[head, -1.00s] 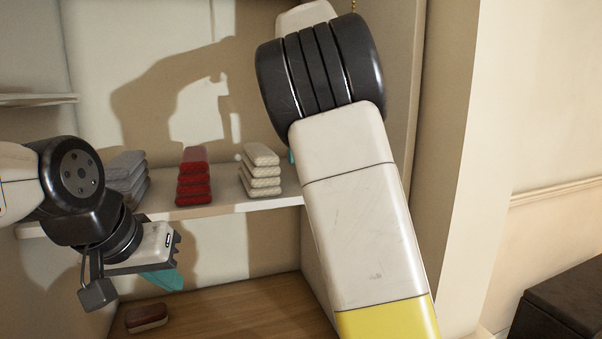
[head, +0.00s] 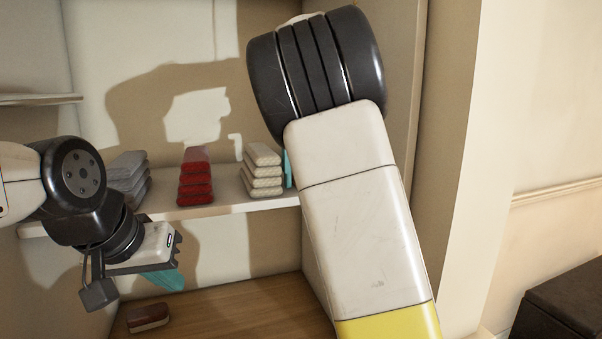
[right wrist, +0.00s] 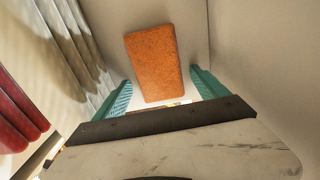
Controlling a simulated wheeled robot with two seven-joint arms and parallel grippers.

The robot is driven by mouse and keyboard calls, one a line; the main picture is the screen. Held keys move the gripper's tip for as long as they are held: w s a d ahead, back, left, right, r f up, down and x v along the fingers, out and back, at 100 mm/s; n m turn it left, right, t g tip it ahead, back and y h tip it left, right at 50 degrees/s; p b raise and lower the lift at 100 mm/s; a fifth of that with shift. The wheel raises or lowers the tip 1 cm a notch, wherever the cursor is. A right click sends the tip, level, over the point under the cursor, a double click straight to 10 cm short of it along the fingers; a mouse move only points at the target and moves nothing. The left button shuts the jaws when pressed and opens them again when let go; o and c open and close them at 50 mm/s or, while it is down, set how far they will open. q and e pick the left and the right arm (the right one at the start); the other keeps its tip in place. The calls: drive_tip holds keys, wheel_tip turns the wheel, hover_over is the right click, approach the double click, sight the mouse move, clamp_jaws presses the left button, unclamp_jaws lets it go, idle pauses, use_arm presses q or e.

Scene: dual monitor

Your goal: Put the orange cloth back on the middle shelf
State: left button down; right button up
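The orange cloth (right wrist: 155,60) is a rough rectangular block in the right wrist view. It lies against a pale surface, with the white stack to its left. My right gripper (right wrist: 161,92) is open, its teal fingers on either side of the cloth's near end with gaps showing. In the head view the cloth is hidden behind my right arm, and only a teal fingertip shows beside the white stack. The middle shelf (head: 233,208) holds the stacks. My left gripper (head: 166,279) hangs in front of the shelves at left, seen side-on; its opening is unclear.
Grey (head: 128,178), red (head: 195,182) and white (head: 263,172) stacks of cloths stand in a row on the middle shelf. A dark red and white block (head: 148,317) lies on the wooden lower surface (head: 240,305). The cabinet's side wall (head: 318,262) is close on the right.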

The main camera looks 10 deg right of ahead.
wheel_tip(320, 180, up, 8)
drive_tip(key=shift+f, duration=0.1)
idle(0.6)
